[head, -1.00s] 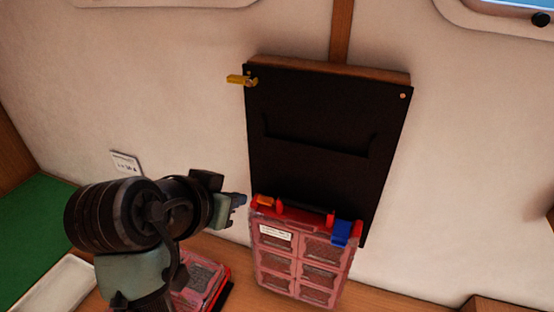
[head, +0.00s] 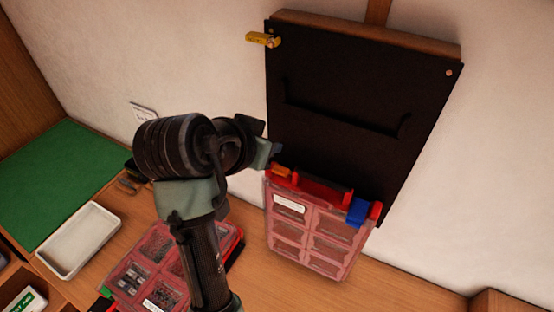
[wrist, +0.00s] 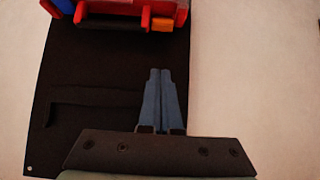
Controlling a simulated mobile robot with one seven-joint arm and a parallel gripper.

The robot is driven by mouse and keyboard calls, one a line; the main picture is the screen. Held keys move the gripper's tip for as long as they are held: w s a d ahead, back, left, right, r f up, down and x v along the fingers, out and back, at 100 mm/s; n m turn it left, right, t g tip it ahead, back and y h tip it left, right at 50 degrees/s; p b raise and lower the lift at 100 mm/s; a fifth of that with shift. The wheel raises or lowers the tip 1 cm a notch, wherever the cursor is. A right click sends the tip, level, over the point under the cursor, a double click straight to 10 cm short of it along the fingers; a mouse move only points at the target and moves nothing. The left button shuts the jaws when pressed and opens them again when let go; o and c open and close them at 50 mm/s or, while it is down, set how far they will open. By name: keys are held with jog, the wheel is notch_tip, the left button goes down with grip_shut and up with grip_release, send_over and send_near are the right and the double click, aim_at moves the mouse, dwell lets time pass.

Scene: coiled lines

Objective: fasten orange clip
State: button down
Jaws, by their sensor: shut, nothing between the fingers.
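The orange clip (head: 281,170) is on the top left corner of an upright, see-through red organizer case (head: 302,233). It also shows in the wrist view (wrist: 163,24), at the right end of the case's red edge. A blue clip (head: 357,211) is at the case's other top corner. My gripper (head: 276,150) is close to the orange clip in the head view. In the wrist view its two blue fingers (wrist: 161,72) are together, with nothing between them. A gap shows between their tips and the orange clip. I cannot tell whether the clip is latched.
A black panel (head: 345,95) stands behind the case, with a yellow latch (head: 262,39) at its top left. Another red case (head: 150,270) lies on the wooden table, beside a white tray (head: 78,240) and a green mat (head: 60,185). The table's right front is bare.

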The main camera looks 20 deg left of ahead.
jog(key=p, duration=0.3)
send_over(277, 173)
jog(key=w, duration=0.3)
jog(key=f, duration=0.4)
jog(key=shift+d+f, duration=0.15)
jog(key=shift+d, duration=0.2)
jog(key=shift+s+a+f+p, duration=0.25)
jog(key=shift+s+f+p, duration=0.55)
jog(key=shift+s+f, duration=0.15)
jog(key=shift+s+a+f, duration=0.1)
jog(key=shift+s+f, duration=0.1)
jog(key=shift+s, duration=0.35)
jog(key=shift+f, duration=0.15)
jog(key=shift+f, duration=0.15)
